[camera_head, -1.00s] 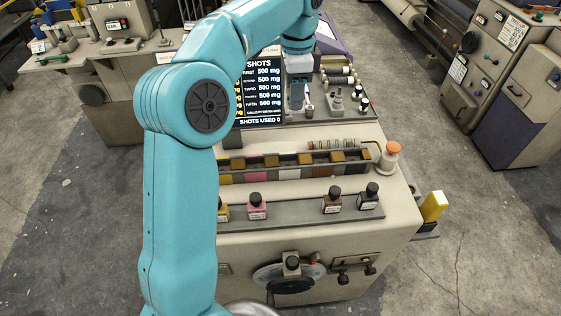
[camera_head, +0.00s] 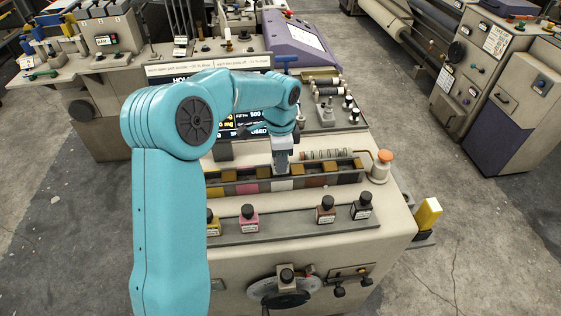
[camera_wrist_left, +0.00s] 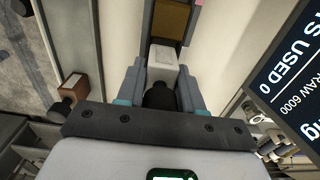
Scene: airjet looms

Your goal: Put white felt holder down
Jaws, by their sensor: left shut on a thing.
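My left gripper (camera_head: 283,168) points down over the middle of the long felt rack (camera_head: 333,180) on the machine top. In the left wrist view its two fingers (camera_wrist_left: 162,88) are shut on the white felt holder, which has a dark round knob (camera_wrist_left: 160,96) and a pale block (camera_wrist_left: 163,68) beyond it. The holder is at the white section of the rack (camera_head: 284,184); whether it rests there or hangs just above I cannot tell. In the head view the holder is mostly hidden by the gripper. My right gripper is out of view.
Mustard, pink, brown and black sections flank the white one. Small capped bottles (camera_head: 326,210) stand on a ledge in front. An orange-capped jar (camera_head: 380,166) stands at the rack's right end. A display screen (camera_wrist_left: 293,62) stands close by in the left wrist view.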

